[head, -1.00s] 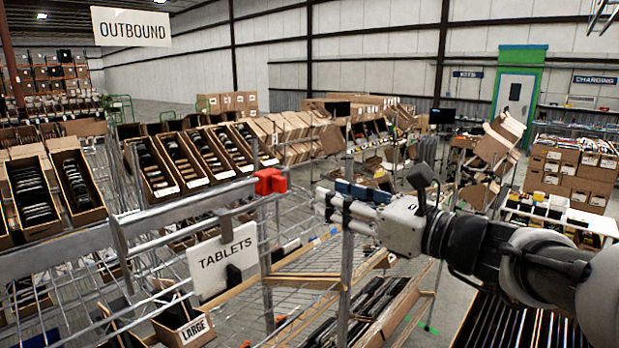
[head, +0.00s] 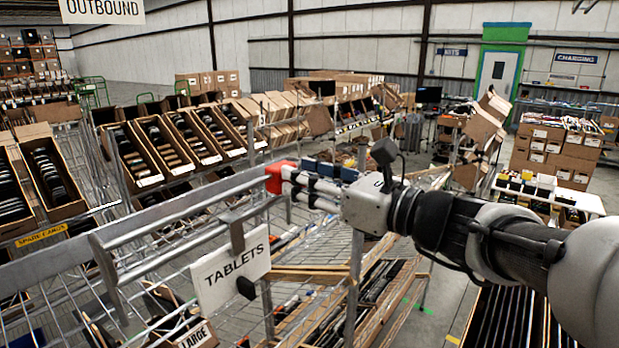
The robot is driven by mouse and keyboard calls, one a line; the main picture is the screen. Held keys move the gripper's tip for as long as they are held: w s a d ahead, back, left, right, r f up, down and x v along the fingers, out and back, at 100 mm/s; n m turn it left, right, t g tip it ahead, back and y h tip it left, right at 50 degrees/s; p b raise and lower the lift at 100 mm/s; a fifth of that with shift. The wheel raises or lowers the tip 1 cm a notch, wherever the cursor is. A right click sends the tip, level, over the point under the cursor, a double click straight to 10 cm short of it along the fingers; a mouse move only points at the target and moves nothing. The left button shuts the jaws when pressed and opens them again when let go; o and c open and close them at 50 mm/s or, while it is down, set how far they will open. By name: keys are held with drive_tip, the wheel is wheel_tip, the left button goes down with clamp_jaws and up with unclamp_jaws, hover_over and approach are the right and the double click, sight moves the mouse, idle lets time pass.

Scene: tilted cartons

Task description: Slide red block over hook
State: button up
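The small red block (head: 274,179) is at the right end of a grey metal rail on the wire rack in the head view. My gripper (head: 287,181) reaches in from the right, and its pale fingertips meet or overlap the block's right side. I cannot tell whether the fingers are shut on the block or only beside it. A grey hook-like bracket (head: 237,237) hangs from the rail left of the block, above the white TABLETS sign (head: 230,272). I cannot tell whether this is the task's hook.
Dark blue pieces (head: 330,171) show just above my fingers. A metal post (head: 355,270) stands below my gripper. Wire shelving and wooden dividers lie underneath. Open cartons (head: 160,150) stand tilted on the rack behind, left of the block.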

drive_tip(key=shift+w+a, duration=0.2)
drive_tip(key=shift+c, duration=1.2)
clamp_jaws()
